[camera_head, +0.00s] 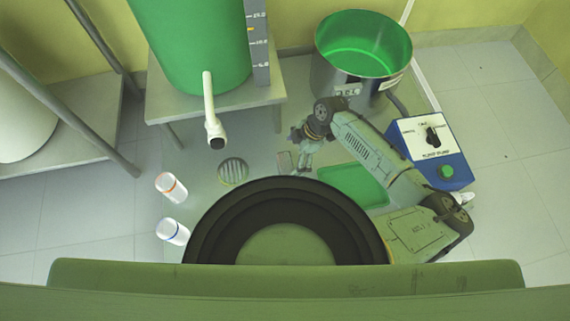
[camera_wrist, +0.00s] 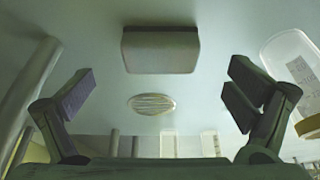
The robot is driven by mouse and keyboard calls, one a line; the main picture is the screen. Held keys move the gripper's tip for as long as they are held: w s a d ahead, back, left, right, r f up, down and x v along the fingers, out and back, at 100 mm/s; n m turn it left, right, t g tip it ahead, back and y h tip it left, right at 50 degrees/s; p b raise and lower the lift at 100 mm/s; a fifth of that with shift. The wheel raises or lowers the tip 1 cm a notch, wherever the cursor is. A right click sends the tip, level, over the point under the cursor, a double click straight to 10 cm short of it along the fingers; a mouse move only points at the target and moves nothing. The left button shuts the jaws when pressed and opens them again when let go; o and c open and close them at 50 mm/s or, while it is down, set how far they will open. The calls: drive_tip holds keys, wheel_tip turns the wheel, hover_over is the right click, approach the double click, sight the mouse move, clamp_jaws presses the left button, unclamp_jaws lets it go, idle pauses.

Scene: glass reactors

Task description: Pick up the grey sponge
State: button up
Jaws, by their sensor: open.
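The grey sponge (camera_wrist: 160,52) is a grey block with a dark band along its upper edge.
A round floor drain (camera_head: 233,171) lies left of the sponge. A green tray (camera_head: 352,185) and a blue pump box (camera_head: 430,150) are at right. A steel bucket (camera_head: 350,85) and a low table (camera_head: 215,103) stand behind.

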sight(286, 163)
drive_tip(key=b+x, duration=0.1)
drive_tip(key=x, duration=0.5)
drive_tip(key=shift+s+a, duration=0.1)
drive_tip(key=shift+a, duration=0.05)
drive_tip(key=shift+c, duration=0.3)
drive_tip(key=shift+r, duration=0.1)
drive_tip(key=c, duration=1.3)
wheel_tip(286, 163, up, 10)
drive_tip(key=shift+p, duration=1.1)
